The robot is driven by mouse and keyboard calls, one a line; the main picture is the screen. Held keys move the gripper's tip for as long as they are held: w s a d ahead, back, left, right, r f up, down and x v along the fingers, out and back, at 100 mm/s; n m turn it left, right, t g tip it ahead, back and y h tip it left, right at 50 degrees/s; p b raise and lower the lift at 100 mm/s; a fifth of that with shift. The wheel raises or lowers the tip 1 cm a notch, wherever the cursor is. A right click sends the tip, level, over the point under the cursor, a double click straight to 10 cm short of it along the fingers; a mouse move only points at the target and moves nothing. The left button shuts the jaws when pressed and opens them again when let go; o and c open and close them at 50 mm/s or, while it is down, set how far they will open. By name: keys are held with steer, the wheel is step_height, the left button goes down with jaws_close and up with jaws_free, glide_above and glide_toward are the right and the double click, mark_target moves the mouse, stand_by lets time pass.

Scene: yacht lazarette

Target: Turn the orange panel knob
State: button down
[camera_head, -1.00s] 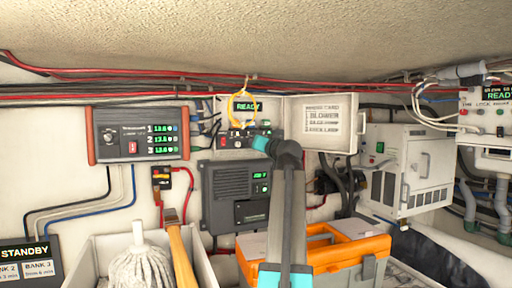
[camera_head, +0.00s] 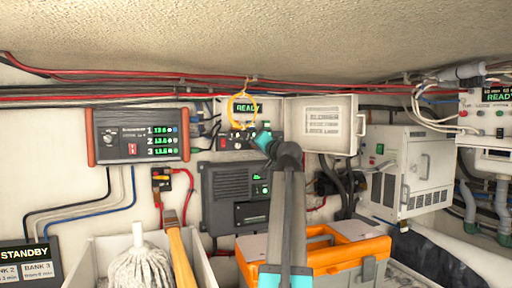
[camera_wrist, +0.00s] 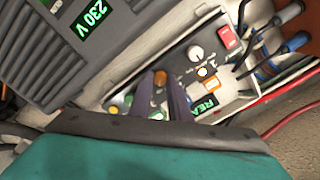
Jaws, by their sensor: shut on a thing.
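In the head view, my gripper (camera_head: 255,136) reaches the lower right of the panel box with the READY display (camera_head: 247,107). The orange knob cannot be made out there.
A yellow loop (camera_head: 231,105) hangs in front of the panel. The box's open door (camera_head: 338,143) stands to the right. A dark grey unit (camera_head: 225,180) is below. An orange-lidded toolbox (camera_head: 365,250) and a bin with a mop (camera_head: 140,265) stand below.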

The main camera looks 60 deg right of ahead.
steer(key=shift+r, duration=0.25)
steer(key=c, duration=1.7)
jaws_free()
steer(key=shift+w+f, duration=0.1)
steer(key=shift+w, duration=0.05)
steer(key=shift+o, duration=0.2)
steer(key=shift+f, duration=0.1)
steer(key=b+v, duration=0.4)
steer(key=v, duration=1)
